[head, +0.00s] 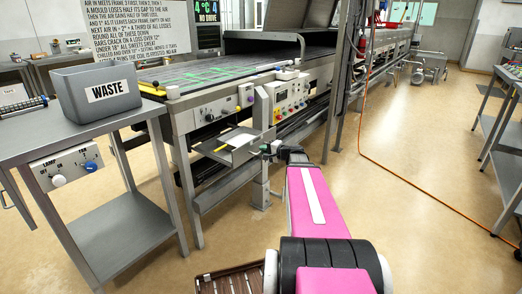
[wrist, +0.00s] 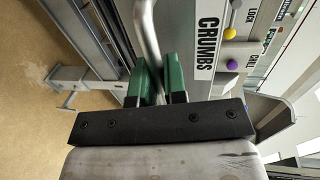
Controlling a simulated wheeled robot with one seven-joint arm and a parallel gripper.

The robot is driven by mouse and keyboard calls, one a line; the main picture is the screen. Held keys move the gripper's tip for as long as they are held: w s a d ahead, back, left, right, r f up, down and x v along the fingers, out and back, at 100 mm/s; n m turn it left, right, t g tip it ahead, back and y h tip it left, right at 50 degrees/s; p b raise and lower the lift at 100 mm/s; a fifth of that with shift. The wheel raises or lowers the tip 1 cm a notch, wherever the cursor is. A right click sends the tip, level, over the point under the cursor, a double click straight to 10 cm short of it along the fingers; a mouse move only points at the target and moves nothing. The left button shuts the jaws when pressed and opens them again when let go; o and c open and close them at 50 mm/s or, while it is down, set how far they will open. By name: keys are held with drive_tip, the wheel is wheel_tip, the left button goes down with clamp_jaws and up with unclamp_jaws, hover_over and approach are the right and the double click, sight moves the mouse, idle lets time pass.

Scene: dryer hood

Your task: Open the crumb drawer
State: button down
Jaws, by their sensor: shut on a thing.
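The crumb drawer's white CRUMBS label (wrist: 207,46) shows on a grey metal front in the wrist view. A bent metal bar handle (wrist: 147,32) runs beside the label. My gripper (wrist: 158,78) has its two green fingers shut on this bar, one on each side. In the head view my gripper (head: 270,148) is small at the end of my pink arm, at the front of the dryer machine. The drawer and its handle are hard to make out there, and I cannot tell how far the drawer stands out.
A yellow knob (wrist: 229,33) and a purple knob (wrist: 232,65) sit near the label. A small grey shelf (head: 232,157) stands close left of my gripper. A side table (head: 75,138) holds the WASTE bin (head: 98,91). An orange cable (head: 400,185) crosses open floor at right.

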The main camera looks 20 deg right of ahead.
drive_tip(key=c, duration=1.2)
unclamp_jaws()
drive_tip(key=v, duration=1)
drive_tip(key=shift+s+d+r, duration=0.1)
drive_tip(key=shift+s+d, duration=0.15)
drive_tip(key=shift+s, duration=0.05)
drive_tip(key=s+a+f+n+g+h, duration=0.3)
drive_tip(key=s+a+f+g, duration=0.1)
drive_tip(key=a, duration=0.3)
drive_tip(key=s+a+f+n+g+h, duration=0.3)
drive_tip(key=s+a+f+n+g, duration=0.1)
drive_tip(key=a+f, duration=0.3)
drive_tip(key=s+a+f+n+g+h, duration=0.3)
drive_tip(key=s+a+f+g, duration=0.1)
drive_tip(key=s+a+f, duration=0.2)
drive_tip(key=shift+s+a+n+g, duration=0.1)
drive_tip(key=shift+a+n+g, duration=0.3)
drive_tip(key=shift+a, duration=0.2)
